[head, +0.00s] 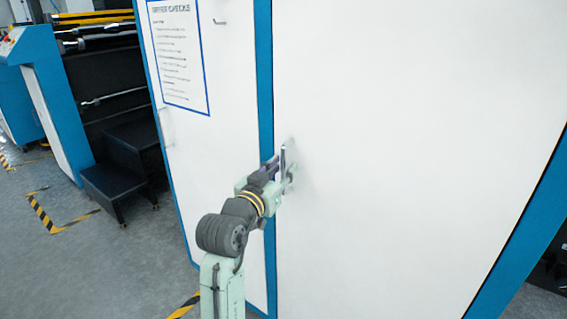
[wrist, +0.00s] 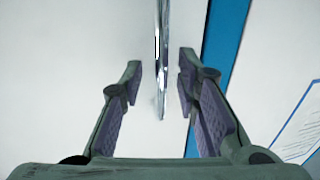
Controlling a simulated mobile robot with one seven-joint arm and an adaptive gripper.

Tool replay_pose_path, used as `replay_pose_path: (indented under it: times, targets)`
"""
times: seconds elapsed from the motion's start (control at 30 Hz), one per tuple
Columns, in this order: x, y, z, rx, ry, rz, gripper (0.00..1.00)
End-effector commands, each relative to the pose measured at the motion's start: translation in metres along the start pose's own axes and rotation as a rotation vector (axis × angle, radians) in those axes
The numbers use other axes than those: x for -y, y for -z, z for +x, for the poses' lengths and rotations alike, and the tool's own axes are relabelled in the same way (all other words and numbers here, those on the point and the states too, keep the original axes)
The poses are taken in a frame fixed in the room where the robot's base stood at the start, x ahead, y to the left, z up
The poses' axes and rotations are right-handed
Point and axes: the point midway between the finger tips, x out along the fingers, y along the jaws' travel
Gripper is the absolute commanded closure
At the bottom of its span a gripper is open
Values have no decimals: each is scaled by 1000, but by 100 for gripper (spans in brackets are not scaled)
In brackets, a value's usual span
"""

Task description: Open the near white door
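The near white door (head: 420,130) is a large plain panel filling the right of the head view, framed in blue, and it looks shut. Its upright metal handle (head: 283,158) is near the left edge of the panel. In the wrist view the shiny handle (wrist: 161,50) runs down between the two fingers of my gripper (wrist: 160,80). The fingers are open, with a gap on each side of the handle. In the head view my gripper (head: 279,172) is at the handle and partly hides it.
A second white door (head: 225,90) with a printed notice (head: 178,55) is to the left, past a blue post (head: 265,60). Black steps (head: 120,185) and a blue machine (head: 50,95) stand farther left. Grey floor (head: 110,270) with striped tape is open at lower left.

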Motion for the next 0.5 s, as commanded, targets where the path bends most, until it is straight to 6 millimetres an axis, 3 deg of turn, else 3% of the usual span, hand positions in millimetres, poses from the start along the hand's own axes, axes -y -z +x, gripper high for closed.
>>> replay_pose_path:
  times: [0.17, 0.43, 0.5]
  targets:
    - [0, 1, 12, -1, 1, 1, 71]
    - [0, 0, 14, -1, 2, 1, 71]
    - [0, 0, 14, -1, 2, 1, 75]
